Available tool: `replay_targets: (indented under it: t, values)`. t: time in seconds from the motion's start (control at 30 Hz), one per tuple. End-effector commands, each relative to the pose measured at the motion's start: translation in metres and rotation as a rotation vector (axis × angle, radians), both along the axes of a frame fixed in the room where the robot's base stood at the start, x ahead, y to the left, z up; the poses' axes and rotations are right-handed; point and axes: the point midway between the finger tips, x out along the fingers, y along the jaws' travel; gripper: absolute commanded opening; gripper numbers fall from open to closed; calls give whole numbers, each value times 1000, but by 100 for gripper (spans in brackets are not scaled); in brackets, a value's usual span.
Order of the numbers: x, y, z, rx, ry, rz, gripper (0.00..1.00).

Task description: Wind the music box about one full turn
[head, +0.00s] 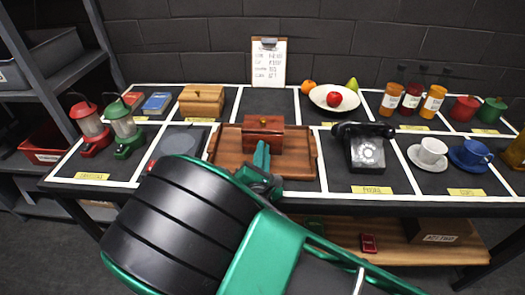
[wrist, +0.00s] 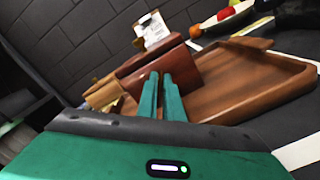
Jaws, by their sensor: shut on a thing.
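The music box is the dark red-brown wooden box (head: 262,127) with a small knob on its lid. It stands on a wooden tray (head: 306,172) at the middle of the table. In the wrist view the music box (wrist: 187,70) and the tray (wrist: 252,90) look tilted. My gripper (head: 262,152) is at the front face of the box, and its fingers (wrist: 160,80) are close together there. It is shut on a small part at the box's front, seemingly the winding key, which the fingers hide.
A black telephone (head: 366,152) stands right of the tray. A light wooden box (head: 202,100) and a fruit bowl (head: 334,98) are behind. Red (head: 88,128) and green (head: 124,132) lanterns stand at the left. Cups (head: 428,154) and several jars fill the right side.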

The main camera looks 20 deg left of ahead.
Motion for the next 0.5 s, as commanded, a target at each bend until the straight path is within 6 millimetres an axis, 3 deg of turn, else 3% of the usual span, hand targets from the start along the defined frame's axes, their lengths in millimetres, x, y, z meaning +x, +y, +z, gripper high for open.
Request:
replay_targets:
  t: [0.5]
  values:
    - [0,-1,-3,31,13,-1,0]
